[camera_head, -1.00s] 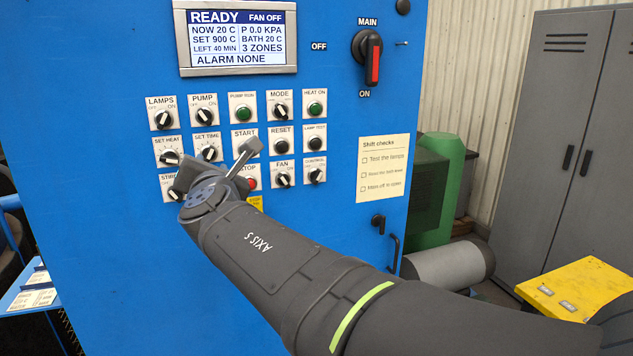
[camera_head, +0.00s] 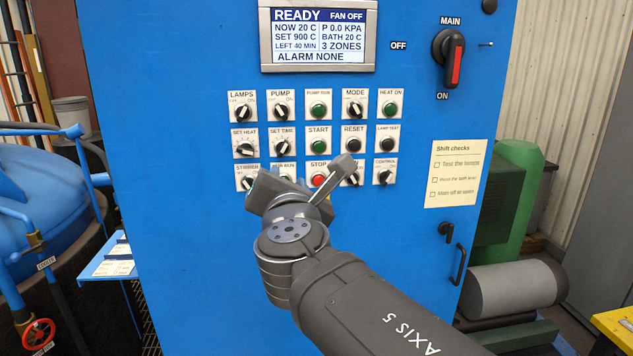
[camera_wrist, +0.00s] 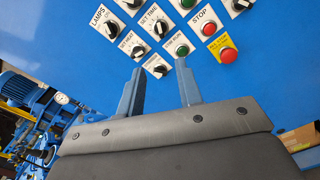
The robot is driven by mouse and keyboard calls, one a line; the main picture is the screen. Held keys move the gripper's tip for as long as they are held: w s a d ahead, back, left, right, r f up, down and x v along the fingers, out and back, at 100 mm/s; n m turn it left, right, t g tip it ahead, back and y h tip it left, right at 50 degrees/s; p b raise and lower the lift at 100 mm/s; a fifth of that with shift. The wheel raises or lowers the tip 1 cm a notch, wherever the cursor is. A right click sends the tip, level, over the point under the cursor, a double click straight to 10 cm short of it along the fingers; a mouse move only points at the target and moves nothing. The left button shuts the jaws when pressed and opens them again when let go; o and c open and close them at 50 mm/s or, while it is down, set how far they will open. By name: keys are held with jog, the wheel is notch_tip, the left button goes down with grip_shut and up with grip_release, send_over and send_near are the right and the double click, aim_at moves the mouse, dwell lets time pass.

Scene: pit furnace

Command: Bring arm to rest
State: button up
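My gripper (camera_head: 306,172) is in front of the lower rows of the blue control panel (camera_head: 190,270), partly covering the STIRRER, FAN and neighbouring controls. In the wrist view its two fingers (camera_wrist: 159,82) stand apart with nothing between them, so it is open and empty. Whether it touches the panel cannot be told from the head view; in the wrist view the panel lies beyond the fingertips. The red STOP button (camera_head: 319,180) shows just between the gripper's parts. The display (camera_head: 318,37) reads READY, FAN OFF, ALARM NONE.
The red-handled MAIN switch (camera_head: 448,58) and the shift checks note (camera_head: 458,172) are on the panel's right. A blue vessel with pipes (camera_head: 50,200) stands at left. A green machine with a grey cylinder (camera_head: 510,290) stands at right, near a yellow box (camera_head: 615,325).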

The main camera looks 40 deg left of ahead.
aim_at(283, 149)
dwell(0.4)
jog(key=x, duration=1.7)
jog(key=shift+w+a+f, duration=0.1)
jog(key=shift+w, duration=0.05)
jog(key=shift+w+a, duration=0.1)
jog(key=shift+a, duration=0.05)
jog(key=shift+n, duration=0.9)
jog(key=n, duration=0.4)
jog(key=shift+s, duration=0.2)
jog(key=shift+v, duration=1.15)
dwell(0.6)
jog(key=shift+o, duration=0.2)
